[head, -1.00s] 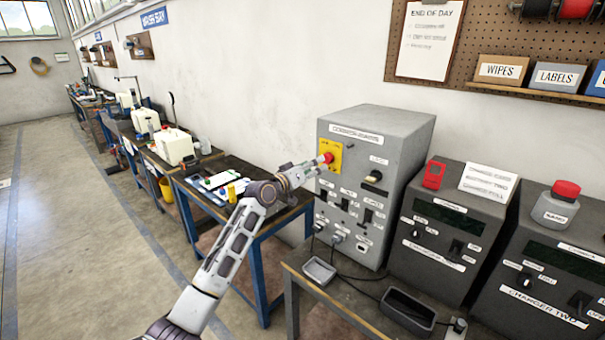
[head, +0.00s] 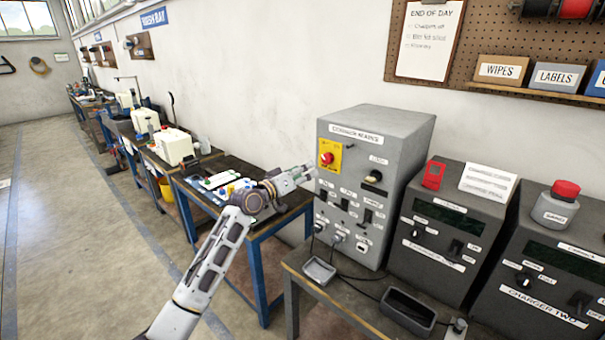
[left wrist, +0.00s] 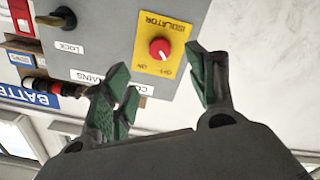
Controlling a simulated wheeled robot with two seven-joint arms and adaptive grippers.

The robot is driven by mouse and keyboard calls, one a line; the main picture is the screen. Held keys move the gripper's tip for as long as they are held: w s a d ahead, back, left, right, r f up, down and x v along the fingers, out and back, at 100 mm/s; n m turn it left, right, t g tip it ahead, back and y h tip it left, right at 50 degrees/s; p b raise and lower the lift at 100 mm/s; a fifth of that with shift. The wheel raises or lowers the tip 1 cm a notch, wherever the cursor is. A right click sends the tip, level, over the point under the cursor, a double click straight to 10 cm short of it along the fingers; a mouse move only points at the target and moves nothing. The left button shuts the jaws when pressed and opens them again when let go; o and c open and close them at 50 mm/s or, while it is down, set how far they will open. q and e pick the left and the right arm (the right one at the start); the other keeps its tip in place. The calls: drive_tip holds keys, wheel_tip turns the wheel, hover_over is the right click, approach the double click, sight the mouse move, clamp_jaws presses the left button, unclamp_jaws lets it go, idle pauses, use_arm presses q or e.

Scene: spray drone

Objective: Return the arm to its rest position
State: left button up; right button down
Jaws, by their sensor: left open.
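My left gripper (head: 308,172) is open and empty in the head view, just left of the grey charger mains box (head: 395,135) and apart from it. Its fingers also show in the left wrist view (left wrist: 165,90), with green pads spread apart. The red isolator knob (head: 326,158) sits on a yellow plate (head: 336,148) on the box front. In the left wrist view the knob (left wrist: 160,49) appears upside down beyond the fingers, with clear space between. My right gripper is in neither view.
Charger units (head: 440,235) stand right of the mains box on the grey bench. A shallow tray (head: 319,270) and a dark bin (head: 408,310) lie in front. A blue-legged table (head: 262,240) stands behind my left arm. The floor at left is clear.

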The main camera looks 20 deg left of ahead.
use_arm(q)
drive_tip(key=s+d+f+m+g+y, duration=0.15)
drive_tip(key=s+d+f+g, duration=0.25)
drive_tip(key=s+f, duration=0.55)
drive_tip(key=s+d+f+m+g+y, duration=0.1)
drive_tip(key=s+d+f+m+g, duration=0.2)
drive_tip(key=s+f, duration=0.65)
drive_tip(key=s+f+g+y, duration=0.25)
drive_tip(key=s+f, duration=0.35)
drive_tip(key=s, duration=0.5)
drive_tip(key=s+f+g+y, duration=0.1)
drive_tip(key=s+f+g, duration=0.4)
drive_tip(key=s, duration=0.7)
wheel_tip(320, 180, down, 34)
drive_tip(key=s+a+f, duration=0.1)
drive_tip(key=s, duration=0.2)
drive_tip(key=s+a+f, duration=0.2)
drive_tip(key=s+f, duration=0.7)
drive_tip(key=s, duration=0.1)
drive_tip(key=s+a+f+g, duration=0.1)
drive_tip(key=s+a+f, duration=0.1)
drive_tip(key=s+f, duration=0.7)
drive_tip(key=s, duration=0.2)
drive_tip(key=shift+s+f, duration=0.2)
drive_tip(key=shift+s, duration=0.1)
